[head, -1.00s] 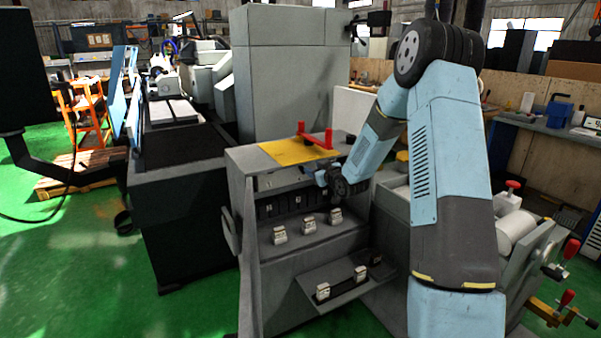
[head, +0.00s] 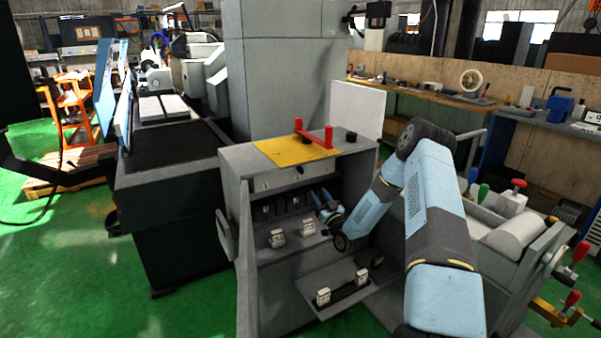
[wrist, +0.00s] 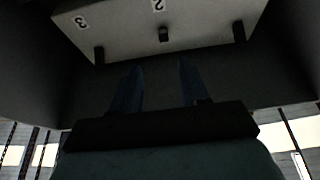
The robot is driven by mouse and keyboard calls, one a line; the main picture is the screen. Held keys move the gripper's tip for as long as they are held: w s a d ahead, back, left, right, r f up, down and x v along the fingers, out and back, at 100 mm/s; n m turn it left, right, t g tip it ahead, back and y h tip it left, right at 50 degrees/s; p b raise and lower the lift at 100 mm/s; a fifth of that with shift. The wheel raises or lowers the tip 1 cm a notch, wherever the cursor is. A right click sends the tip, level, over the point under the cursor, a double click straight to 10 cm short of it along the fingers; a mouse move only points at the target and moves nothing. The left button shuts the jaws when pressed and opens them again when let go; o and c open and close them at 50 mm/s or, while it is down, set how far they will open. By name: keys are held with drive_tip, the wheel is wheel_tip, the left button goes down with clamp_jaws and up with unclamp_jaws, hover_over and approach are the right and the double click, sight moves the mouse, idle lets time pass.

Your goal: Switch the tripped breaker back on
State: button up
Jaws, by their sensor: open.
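The grey cabinet (head: 236,175) stands open in the head view. Inside is a row of dark breakers (head: 268,210), partly hidden by my arm. In the wrist view a pale panel (wrist: 130,25) bears an upside-down 3 and 2 and three dark toggles. The middle toggle (wrist: 163,34), by the 2, looks shorter than the left toggle (wrist: 99,54) and right toggle (wrist: 239,31). My gripper (head: 324,204) is inside the cabinet, before the row. In the wrist view its blue fingers (wrist: 157,75) are apart and empty, just short of the panel, pointing toward the middle toggle.
Small pale blocks (head: 277,238) stand on the shelf below the breakers. A lower tilted tray (head: 345,292) carries more blocks. A yellow plate (head: 297,152) with a red handle (head: 314,139) lies on the cabinet top. Green floor (head: 190,310) is free at the left.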

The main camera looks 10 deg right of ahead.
sight(303, 173)
drive_tip(key=x, duration=1.3)
drive_tip(key=shift+w+a+r, duration=0.2)
drive_tip(key=shift+w+a, duration=0.05)
drive_tip(key=shift+a, duration=0.2)
clamp_jaws()
